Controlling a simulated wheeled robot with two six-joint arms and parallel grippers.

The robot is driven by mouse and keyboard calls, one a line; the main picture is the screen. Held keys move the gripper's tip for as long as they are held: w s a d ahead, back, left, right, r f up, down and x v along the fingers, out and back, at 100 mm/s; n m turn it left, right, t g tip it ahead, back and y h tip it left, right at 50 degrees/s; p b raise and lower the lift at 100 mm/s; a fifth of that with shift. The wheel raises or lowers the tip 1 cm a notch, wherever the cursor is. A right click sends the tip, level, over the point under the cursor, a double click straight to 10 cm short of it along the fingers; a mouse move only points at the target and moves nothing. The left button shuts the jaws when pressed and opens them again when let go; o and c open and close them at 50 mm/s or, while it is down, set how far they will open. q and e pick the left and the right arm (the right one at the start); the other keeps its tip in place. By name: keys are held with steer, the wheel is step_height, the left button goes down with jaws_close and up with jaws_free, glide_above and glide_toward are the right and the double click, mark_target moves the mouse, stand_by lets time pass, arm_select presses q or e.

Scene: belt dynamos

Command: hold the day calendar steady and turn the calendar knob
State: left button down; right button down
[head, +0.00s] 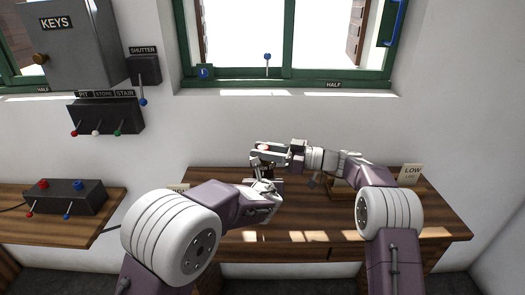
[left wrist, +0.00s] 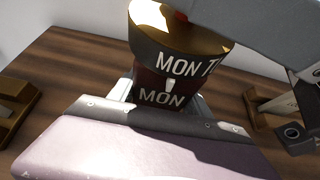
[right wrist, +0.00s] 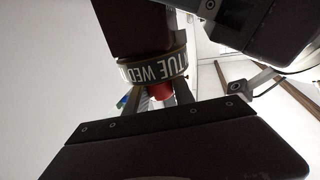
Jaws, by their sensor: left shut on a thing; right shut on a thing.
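The day calendar (left wrist: 150,88) is a dark upright body marked MON, with a wide day ring (left wrist: 172,62) above it. In the left wrist view MON on the ring stands above the MON on the body. My left gripper (head: 262,184) is shut on the calendar's body from below the ring. My right gripper (head: 268,152) is shut on the red calendar knob (right wrist: 160,91) at the top. In the right wrist view the ring shows TUE and WED upside down. In the head view my grippers mostly hide the calendar.
The wooden table (head: 330,255) is largely clear at the front. A LOW LINE card (head: 409,174) stands at its right back. To the left are a side table with a switch box (head: 65,197), a wall lever panel (head: 105,117) and a KEYS box (head: 85,45).

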steer(key=shift+r+t, duration=0.1)
steer(key=shift+t, duration=0.2)
steer(key=m+t+h, duration=0.2)
steer(key=m+t, duration=0.1)
steer(key=t, duration=0.1)
steer(key=shift+a+m, duration=0.1)
steer(key=shift+m, duration=0.2)
steer(key=shift+m+t+h, duration=1.1)
steer(key=shift+t+h, duration=0.2)
steer(key=shift+t, duration=0.3)
steer(key=shift+h, duration=0.3)
steer(key=c, duration=1.1)
jaws_free()
steer(key=shift+o, duration=0.2)
steer(key=v, duration=1.2)
steer(key=shift+f, duration=0.2)
